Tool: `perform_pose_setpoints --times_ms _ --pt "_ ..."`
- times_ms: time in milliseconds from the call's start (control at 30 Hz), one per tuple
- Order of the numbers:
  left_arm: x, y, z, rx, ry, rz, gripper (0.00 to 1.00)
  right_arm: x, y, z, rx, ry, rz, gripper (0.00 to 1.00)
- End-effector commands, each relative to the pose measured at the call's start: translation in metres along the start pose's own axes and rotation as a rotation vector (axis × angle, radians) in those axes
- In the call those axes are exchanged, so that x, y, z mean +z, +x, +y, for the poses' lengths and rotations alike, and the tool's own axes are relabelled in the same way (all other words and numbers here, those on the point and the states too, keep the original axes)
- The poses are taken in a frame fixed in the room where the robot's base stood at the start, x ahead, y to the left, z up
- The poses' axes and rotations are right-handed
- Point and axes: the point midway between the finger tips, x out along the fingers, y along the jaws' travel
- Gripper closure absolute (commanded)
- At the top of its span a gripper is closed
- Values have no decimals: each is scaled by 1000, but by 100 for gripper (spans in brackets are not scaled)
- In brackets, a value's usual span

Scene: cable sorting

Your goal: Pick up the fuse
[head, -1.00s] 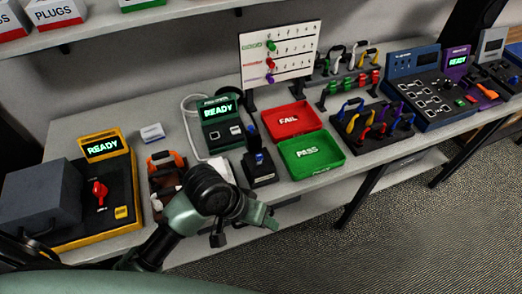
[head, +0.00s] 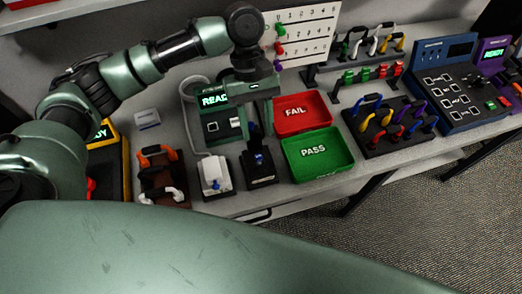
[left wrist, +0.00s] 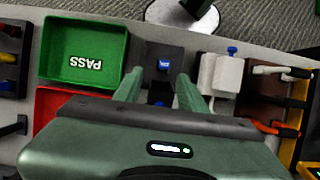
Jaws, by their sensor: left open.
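A small blue piece, which may be the fuse (head: 258,159), stands upright in a black stand (head: 259,181) left of the green PASS tray. In the left wrist view the blue piece (left wrist: 163,65) shows beyond and between the fingertips. My left gripper (head: 247,124) hangs above and behind the stand, its fingers pointing down. It is open and empty, apart from the blue piece; the fingers also show in the left wrist view (left wrist: 158,88). My right gripper is not in view.
The green PASS tray (head: 350,163) and red FAIL tray (head: 318,126) lie right of the stand. A white block with a blue knob (head: 215,175) stands close on its left. A green tester (head: 213,137) is behind. A rack of coloured cables (head: 375,145) stands farther right.

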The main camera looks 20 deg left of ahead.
Motion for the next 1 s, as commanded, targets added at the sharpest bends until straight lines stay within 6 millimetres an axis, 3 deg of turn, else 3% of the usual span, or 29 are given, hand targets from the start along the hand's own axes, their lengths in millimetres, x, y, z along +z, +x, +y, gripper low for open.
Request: perform_pose_setpoints --times_ms 233,500,800,833,967,1000 --pt "1 26 -3 -2 -3 -3 59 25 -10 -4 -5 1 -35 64" --pt "2 65 -8 -2 -1 -2 59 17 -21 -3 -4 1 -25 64" --pt "0 73 -8 1 1 0 59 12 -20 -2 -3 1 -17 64" --pt "0 73 -8 1 1 0 62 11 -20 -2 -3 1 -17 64" --pt "1 72 -7 1 1 0 98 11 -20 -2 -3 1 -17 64" --pt "1 72 -7 1 1 0 100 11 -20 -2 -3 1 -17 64"
